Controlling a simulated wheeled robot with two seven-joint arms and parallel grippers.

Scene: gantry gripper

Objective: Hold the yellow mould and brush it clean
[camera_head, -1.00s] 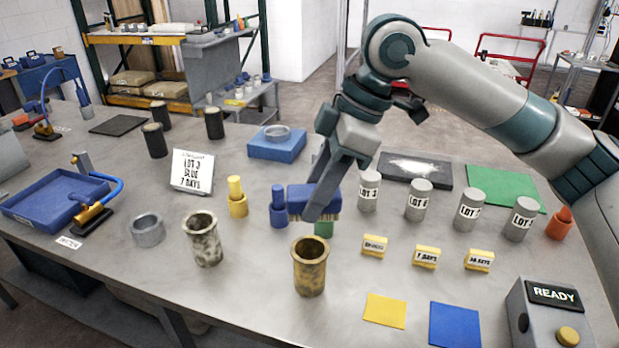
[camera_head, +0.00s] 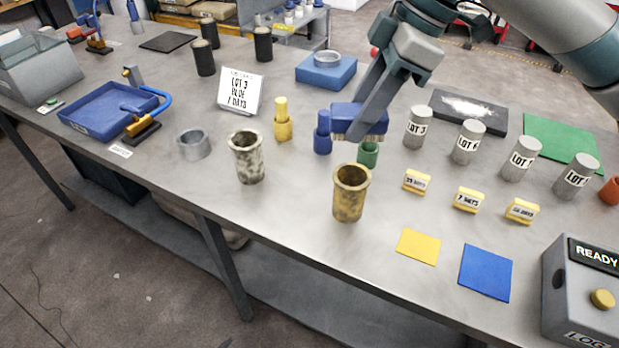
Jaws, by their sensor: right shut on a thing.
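The yellow mould (camera_head: 349,205), an open-topped cup with dark brown stains, stands upright on the table near the front edge. My right gripper (camera_head: 362,126) is shut on a blue brush (camera_head: 375,119) with tan bristles pointing down. The brush is in the air behind and above the mould, apart from it. One gripper finger covers part of the brush. No gripper is on the mould. My left gripper is out of view.
A whitish stained mould (camera_head: 247,163) and grey ring (camera_head: 194,145) stand left. Blue (camera_head: 322,136), green (camera_head: 368,154) and yellow (camera_head: 282,124) pieces stand behind. Grey lot cylinders (camera_head: 468,143) and yellow labelled blocks (camera_head: 467,200) are right. Table is clear around the mould's front.

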